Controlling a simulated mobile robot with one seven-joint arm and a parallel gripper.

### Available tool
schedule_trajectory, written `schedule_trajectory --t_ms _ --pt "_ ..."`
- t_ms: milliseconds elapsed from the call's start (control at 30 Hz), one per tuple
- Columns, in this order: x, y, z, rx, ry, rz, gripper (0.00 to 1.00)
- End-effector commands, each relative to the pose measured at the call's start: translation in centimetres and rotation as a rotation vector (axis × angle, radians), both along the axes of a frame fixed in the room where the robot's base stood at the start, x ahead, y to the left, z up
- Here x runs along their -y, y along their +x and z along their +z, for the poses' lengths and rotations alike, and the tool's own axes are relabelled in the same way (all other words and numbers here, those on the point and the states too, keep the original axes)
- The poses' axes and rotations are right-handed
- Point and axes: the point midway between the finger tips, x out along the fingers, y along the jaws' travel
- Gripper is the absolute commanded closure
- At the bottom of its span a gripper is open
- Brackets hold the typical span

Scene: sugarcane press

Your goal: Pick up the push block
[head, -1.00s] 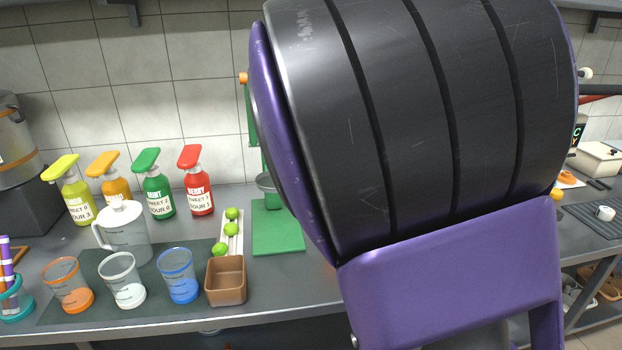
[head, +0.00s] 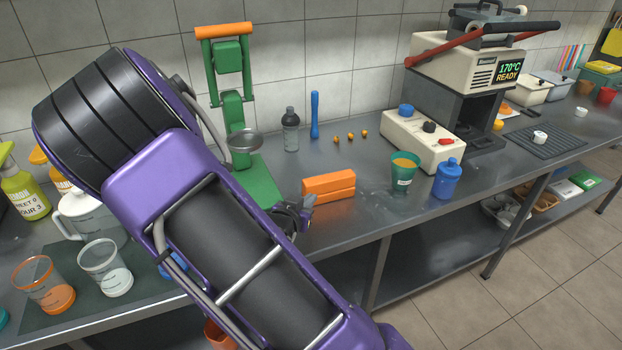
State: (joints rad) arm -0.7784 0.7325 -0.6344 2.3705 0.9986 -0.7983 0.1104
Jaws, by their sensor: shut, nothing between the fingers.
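An orange block (head: 328,187), which looks like the push block, lies on the steel counter right of the green press (head: 240,140). It is long and low, with a groove along its front side. My gripper (head: 307,204) shows just left of and in front of the block's left end, small and partly hidden behind my purple arm. Its fingers look shut and empty. I cannot tell whether they touch the block. The press has an orange handle bar on top and a small metal bowl at its front.
A shaker bottle (head: 290,130), a blue stick (head: 315,115) and small orange pieces stand behind the block. A green cup (head: 404,170) and blue bottle (head: 447,178) stand to the right, before a beige control box (head: 420,138). The counter between block and cup is clear.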

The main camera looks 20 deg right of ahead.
Motion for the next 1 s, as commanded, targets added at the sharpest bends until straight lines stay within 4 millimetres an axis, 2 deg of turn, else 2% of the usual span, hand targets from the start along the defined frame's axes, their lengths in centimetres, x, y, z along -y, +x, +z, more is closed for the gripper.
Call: schedule_trajectory --t_ms 167,500,667,767,1000 --pt "1.5 1.5 -0.1 0.002 0.000 -0.005 1.00" --pt "6.5 6.7 0.0 0.003 -0.001 -0.004 1.00" --pt "8.2 8.7 0.0 0.001 -0.002 -0.001 1.00" --pt "8.1 8.7 -1.3 -0.001 -0.001 0.000 1.00" --pt "8.1 8.6 -1.7 0.000 0.000 0.000 1.00"
